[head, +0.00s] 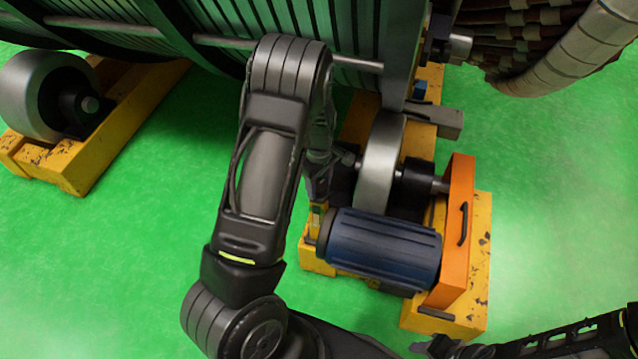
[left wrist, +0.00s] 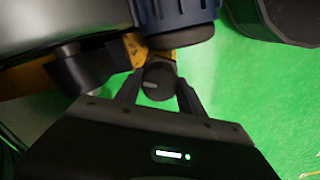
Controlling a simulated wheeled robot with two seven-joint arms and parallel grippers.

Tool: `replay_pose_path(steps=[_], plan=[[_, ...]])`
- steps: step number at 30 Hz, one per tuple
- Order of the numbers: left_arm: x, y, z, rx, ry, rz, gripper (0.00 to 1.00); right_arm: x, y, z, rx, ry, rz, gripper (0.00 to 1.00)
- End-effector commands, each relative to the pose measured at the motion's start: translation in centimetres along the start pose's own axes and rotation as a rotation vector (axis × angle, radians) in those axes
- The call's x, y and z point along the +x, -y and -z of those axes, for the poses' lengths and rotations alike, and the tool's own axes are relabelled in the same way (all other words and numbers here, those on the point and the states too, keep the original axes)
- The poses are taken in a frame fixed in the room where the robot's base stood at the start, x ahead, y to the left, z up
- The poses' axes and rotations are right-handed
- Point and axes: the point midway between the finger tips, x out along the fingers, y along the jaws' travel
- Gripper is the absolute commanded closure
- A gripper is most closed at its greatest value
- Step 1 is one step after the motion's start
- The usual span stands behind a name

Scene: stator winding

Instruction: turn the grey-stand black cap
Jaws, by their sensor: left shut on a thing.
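In the left wrist view a round black cap (left wrist: 158,86) with a pale grey mark sits between the two fingers of my left gripper (left wrist: 160,92). The fingers are shut on the cap, one on each side. In the head view my left gripper (head: 318,188) points down beside the blue motor (head: 385,248), partly hidden by my own arm. The cap cannot be made out there. No grey stand can be told apart clearly.
A yellow base (head: 468,290) with an orange upright plate (head: 460,230) carries the blue motor and a grey roller (head: 381,165). Another yellow base (head: 75,165) with a roller stands at left. A large green ribbed stator (head: 225,30) fills the top. Green floor is free at right.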

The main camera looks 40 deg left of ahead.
Motion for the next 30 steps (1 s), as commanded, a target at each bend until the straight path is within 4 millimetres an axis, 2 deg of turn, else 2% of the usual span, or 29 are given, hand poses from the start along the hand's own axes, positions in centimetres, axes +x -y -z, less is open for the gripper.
replay_pose_path(steps=[8,30], plan=[[-0.05,0.0,0.02,0.193,0.001,-0.001,0.94,-0.07,0.03,0.0,0.0,0.0,0.0,0.64],[0.03,-0.02,0.03,0.878,0.0,-0.001,0.94,0.42,-0.16,-0.01,0.0,0.0,0.0,0.64]])
